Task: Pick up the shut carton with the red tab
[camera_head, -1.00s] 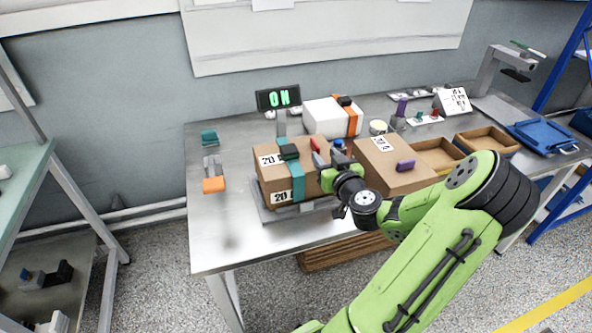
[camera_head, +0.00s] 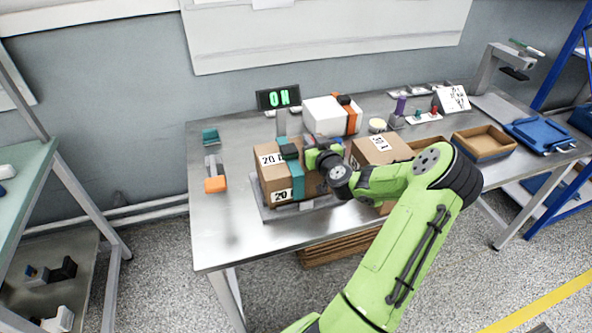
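A brown carton (camera_head: 275,181) with a teal strap (camera_head: 298,183) and labels marked "20" sits on a grey platform (camera_head: 270,213) on the metal bench. The red tab on its top right is hidden now behind my gripper (camera_head: 314,157). My gripper is at the carton's upper right part, against or just above it. Its fingertips are hidden, so I cannot tell whether they are open or touch the carton. A second brown carton (camera_head: 372,149), labelled, stands to the right, partly behind my arm.
A lit display (camera_head: 278,97) with green characters stands behind the platform. A white box (camera_head: 324,116) with an orange strap is at the back. An orange-ended tool (camera_head: 215,184) lies left; the bench's front left is clear.

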